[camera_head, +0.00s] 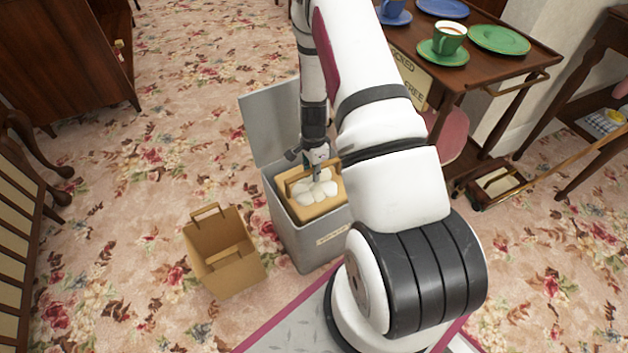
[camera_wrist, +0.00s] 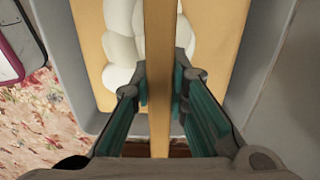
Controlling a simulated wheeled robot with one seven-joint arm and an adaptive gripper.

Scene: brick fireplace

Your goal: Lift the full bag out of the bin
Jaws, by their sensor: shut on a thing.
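A brown paper bag filled with white rounded items (camera_head: 318,189) sits inside a grey bin (camera_head: 297,243) with its lid open. The bag's tan handle (camera_wrist: 159,60) runs down the middle of the wrist view, with white items (camera_wrist: 120,50) beside and under it. My gripper (camera_wrist: 160,88) is shut on the handle, one finger on each side. In the head view my gripper (camera_head: 316,170) is over the bin's opening, and the arm hides part of the bin's right side. The grey bin rim (camera_wrist: 75,105) surrounds the bag.
An empty brown paper bag (camera_head: 222,255) stands open on the flowered carpet left of the bin. The raised bin lid (camera_head: 268,125) stands behind it. A wooden trolley (camera_head: 480,65) with cups and plates is at the right.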

